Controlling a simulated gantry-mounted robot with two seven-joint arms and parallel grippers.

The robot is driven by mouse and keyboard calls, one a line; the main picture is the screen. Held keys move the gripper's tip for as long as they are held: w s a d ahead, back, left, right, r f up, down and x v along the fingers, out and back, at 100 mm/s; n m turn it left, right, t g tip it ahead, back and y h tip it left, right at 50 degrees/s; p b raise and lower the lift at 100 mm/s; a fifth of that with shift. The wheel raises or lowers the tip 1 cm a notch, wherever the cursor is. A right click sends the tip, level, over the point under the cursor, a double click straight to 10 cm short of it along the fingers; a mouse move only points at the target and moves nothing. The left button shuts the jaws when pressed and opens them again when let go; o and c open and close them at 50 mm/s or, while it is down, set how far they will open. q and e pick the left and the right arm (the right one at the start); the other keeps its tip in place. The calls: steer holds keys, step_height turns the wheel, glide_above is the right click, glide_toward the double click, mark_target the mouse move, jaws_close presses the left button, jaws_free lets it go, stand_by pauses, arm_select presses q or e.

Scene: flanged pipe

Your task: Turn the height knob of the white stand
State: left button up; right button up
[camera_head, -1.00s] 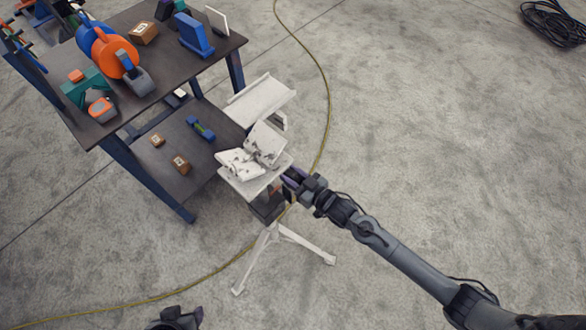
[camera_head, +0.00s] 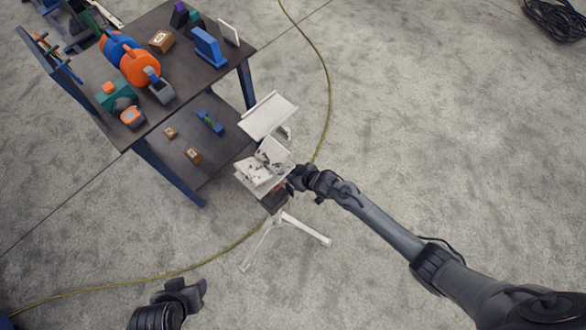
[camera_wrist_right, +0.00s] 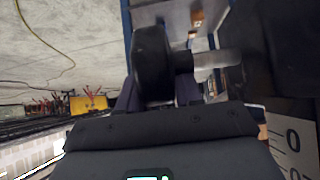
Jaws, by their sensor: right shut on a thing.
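The white stand (camera_head: 283,231) stands on splayed legs in the middle of the head view, with white tilted plates on top. My right gripper (camera_head: 292,184) reaches its side, just below the plates. In the right wrist view a dark round knob (camera_wrist_right: 153,62) on a pale metal shaft (camera_wrist_right: 216,60) sits between the purple fingers of my right gripper (camera_wrist_right: 157,92), which is shut on it. The fingertips are partly hidden behind the knob. A pale scale with dark markings (camera_wrist_right: 293,140) shows at the right. My left gripper (camera_head: 190,292) is away from the stand at the bottom; its jaws are unclear.
A dark workbench (camera_head: 205,85) with a lower shelf (camera_head: 225,133) stands close at the stand's left, carrying tools and small boxes. A yellow cable (camera_head: 130,282) runs over the floor by the stand's legs. The floor to the right is mostly clear.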

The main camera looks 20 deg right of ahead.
stand_by(0.4)
steer(key=o, duration=1)
steer(key=shift+c, duration=0.2)
steer(key=shift+s+d+r, duration=0.1)
steer(key=shift+s+r, duration=0.1)
steer(key=shift+r, duration=0.05)
steer(key=p+v, duration=0.4)
steer(key=v, duration=0.6)
steer(key=shift+r, duration=0.1)
